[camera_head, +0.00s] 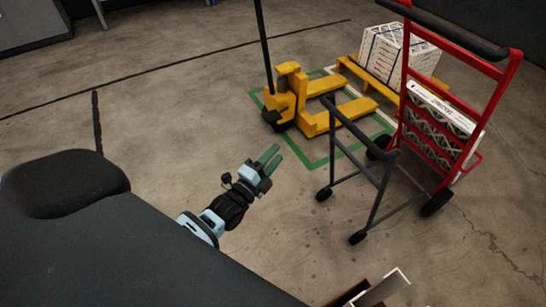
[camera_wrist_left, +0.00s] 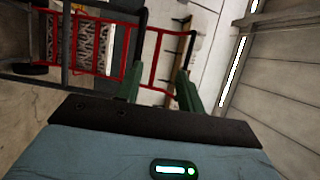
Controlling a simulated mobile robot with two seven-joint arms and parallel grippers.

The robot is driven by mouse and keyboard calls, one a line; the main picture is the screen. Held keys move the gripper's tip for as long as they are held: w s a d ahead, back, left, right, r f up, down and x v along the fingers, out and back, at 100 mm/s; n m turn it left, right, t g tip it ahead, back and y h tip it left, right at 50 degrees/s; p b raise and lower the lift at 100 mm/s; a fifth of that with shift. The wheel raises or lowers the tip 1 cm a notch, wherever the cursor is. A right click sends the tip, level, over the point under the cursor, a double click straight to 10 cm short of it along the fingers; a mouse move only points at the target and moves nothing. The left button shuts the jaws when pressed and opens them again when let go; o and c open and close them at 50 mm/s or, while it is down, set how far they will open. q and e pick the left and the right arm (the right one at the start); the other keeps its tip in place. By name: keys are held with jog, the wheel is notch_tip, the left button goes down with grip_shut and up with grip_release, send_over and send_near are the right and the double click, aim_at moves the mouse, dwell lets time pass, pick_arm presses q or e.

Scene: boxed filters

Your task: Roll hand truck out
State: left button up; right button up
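The hand truck (camera_head: 505,85) stands at the right of the head view. It has a red frame, a black top handle and a dark folding leg frame (camera_head: 378,185) on casters. White boxed filters (camera_head: 440,108) rest against its red frame. My left gripper (camera_head: 270,158) is left of the truck, apart from it, with its two green fingers spread and nothing between them. In the left wrist view, the truck's red frame (camera_wrist_left: 122,50) shows beyond the open fingers (camera_wrist_left: 160,88), lying sideways in the picture. My right gripper is not in view.
A yellow pallet jack (camera_head: 290,95) stands on a green-outlined floor area behind the truck. A stack of white filters (camera_head: 400,50) sits on a yellow platform (camera_head: 365,80) behind. An open carton (camera_head: 385,288) is at the bottom edge. Floor between gripper and truck is clear.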

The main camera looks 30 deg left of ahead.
pick_arm(q)
jog(key=shift+o, duration=0.2)
jog(key=v, duration=0.7)
jog(key=shift+s, duration=0.4)
jog(key=shift+f+b, duration=0.1)
jog(key=shift+b, duration=0.2)
